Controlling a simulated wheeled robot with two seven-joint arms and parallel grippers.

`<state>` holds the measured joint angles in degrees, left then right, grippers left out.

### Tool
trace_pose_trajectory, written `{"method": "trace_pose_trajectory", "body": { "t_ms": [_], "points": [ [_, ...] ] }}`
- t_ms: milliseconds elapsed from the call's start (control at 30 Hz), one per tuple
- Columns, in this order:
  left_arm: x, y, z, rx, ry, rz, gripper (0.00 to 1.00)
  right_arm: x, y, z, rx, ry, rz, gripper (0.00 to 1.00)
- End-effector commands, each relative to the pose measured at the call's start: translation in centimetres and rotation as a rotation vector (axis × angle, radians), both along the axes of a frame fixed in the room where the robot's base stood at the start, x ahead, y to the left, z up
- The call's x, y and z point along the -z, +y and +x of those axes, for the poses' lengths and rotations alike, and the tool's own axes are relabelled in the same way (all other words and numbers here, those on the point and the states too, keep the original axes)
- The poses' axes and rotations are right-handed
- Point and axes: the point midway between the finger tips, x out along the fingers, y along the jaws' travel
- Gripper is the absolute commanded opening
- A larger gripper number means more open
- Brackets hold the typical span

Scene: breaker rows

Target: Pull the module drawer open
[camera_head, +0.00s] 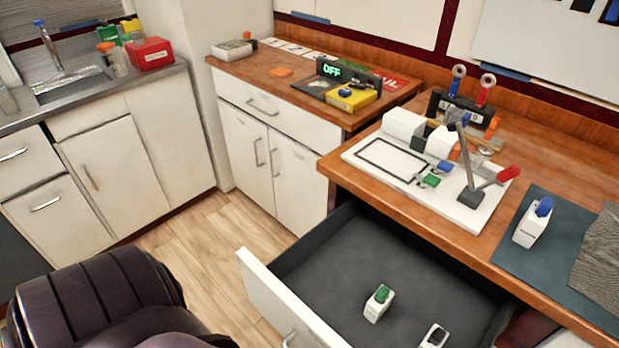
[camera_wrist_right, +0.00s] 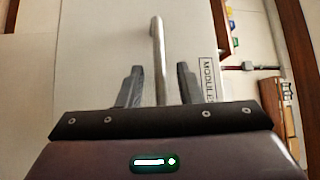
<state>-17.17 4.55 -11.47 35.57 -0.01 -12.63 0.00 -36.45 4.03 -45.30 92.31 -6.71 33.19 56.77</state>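The module drawer (camera_head: 262,290) stands pulled out under the right counter in the head view, its dark interior showing. A white module with a green top (camera_head: 378,302) and a white module with a dark face (camera_head: 434,337) are inside. The drawer's handle (camera_head: 289,340) is at the bottom edge. In the right wrist view, the white drawer front bears a MODULES label (camera_wrist_right: 208,75). My right gripper (camera_wrist_right: 159,84) is open, its fingers on either side of the metal handle (camera_wrist_right: 157,50), with gaps on both sides. My left gripper is out of view.
On the counter above the drawer, a white board (camera_head: 400,170) carries a red-handled lever (camera_head: 480,180). A blue-topped module (camera_head: 535,222) stands on a dark mat (camera_head: 510,250). A yellow box (camera_head: 352,98) is on the farther counter. Wooden floor (camera_head: 205,240) is clear left of the drawer.

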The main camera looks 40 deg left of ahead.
Motion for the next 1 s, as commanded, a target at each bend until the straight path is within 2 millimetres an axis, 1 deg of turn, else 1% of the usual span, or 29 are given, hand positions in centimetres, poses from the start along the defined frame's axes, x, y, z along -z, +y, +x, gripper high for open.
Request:
{"method": "trace_pose_trajectory", "body": {
  "t_ms": [200, 400, 567, 1000],
  "points": [
    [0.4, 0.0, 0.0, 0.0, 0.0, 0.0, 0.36, 0.7, -2.6, -2.8, -0.003, 0.004, -0.003, 0.32],
    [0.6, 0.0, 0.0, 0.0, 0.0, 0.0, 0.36, 1.0, -4.4, -4.6, -0.001, 0.001, -0.002, 0.32],
    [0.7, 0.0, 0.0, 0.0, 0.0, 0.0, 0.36, 1.0, -4.9, -5.1, -0.001, 0.001, -0.002, 0.32],
    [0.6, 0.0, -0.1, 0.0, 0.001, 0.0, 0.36, 1.0, -4.8, -5.1, -0.001, 0.001, -0.001, 0.32]
  ]
}}
